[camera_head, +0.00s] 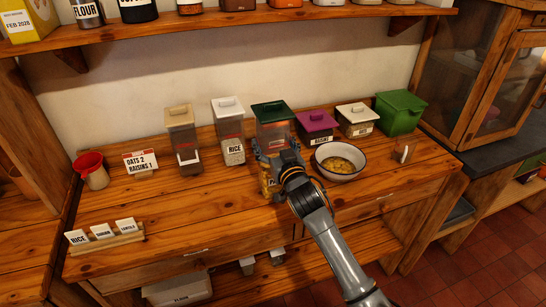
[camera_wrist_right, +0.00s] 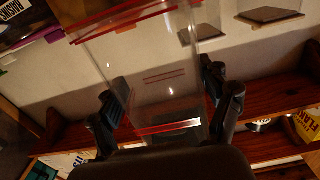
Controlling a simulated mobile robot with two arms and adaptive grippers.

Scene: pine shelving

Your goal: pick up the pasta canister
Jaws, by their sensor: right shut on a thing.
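The pasta canister (camera_head: 272,132) is a clear tall box with a dark green lid and yellowish contents low down. It stands among other canisters on the pine worktop. My right gripper (camera_head: 276,157) is shut on it from the front and hides much of its lower part and any label. In the right wrist view the clear canister wall (camera_wrist_right: 150,80), with red bands, fills the space between the two fingers of my right gripper (camera_wrist_right: 166,108). I cannot tell whether its base touches the worktop. My left gripper is not in view.
A rice canister (camera_head: 229,135) stands left of it, and a purple-lidded raisin box (camera_head: 316,127) right. A bowl of yellow pieces (camera_head: 340,174) sits close to the gripper's right. An upper shelf (camera_head: 240,20) runs above.

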